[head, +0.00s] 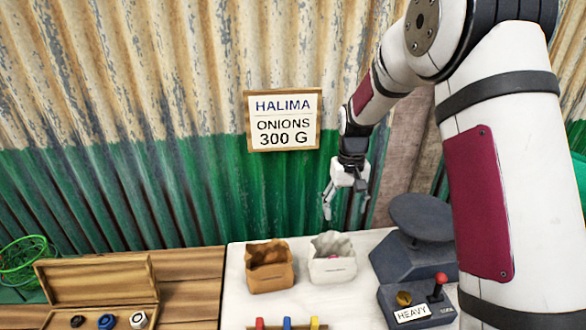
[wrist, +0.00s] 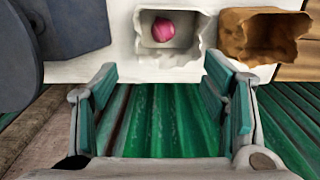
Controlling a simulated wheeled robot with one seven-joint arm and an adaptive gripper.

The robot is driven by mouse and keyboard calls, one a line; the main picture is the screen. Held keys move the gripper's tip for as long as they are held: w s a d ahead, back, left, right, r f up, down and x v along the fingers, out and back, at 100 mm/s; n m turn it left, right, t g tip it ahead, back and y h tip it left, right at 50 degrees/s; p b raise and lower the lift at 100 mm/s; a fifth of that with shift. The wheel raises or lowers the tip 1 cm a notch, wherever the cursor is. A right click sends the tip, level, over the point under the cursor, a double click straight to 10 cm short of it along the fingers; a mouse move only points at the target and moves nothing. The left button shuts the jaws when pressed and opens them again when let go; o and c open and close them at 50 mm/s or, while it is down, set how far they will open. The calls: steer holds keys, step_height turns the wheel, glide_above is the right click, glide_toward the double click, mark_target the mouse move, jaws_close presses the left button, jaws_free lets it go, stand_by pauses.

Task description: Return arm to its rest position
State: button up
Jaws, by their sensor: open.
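My gripper (head: 346,205) hangs open and empty in front of the corrugated wall, above the back of the white counter. In the wrist view its two fingers (wrist: 172,95) are spread wide with nothing between them. A white paper bag (head: 332,260) stands on the counter with a pink onion (wrist: 163,29) inside, clear in the wrist view. A brown paper bag (head: 270,268) stands to its left in the head view. My gripper is apart from both bags.
A dark scale (head: 412,256) and a box with a red lever and a HEAVY label (head: 412,313) stand at right. An open wooden case (head: 98,290) holds weights at left, near a green wire basket (head: 27,258). A sign (head: 283,120) reads HALIMA ONIONS 300 G.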

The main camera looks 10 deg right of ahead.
steer(key=s+a+r+t, duration=0.1)
steer(key=s+r+t, duration=0.1)
steer(key=s+r, duration=1.35)
steer(key=s+r+t, duration=0.2)
steer(key=s+r, duration=0.2)
steer(key=s, duration=1.3)
steer(key=shift+a+r+t, duration=0.2)
steer(key=shift+a+t, duration=0.15)
steer(key=shift+t, duration=0.05)
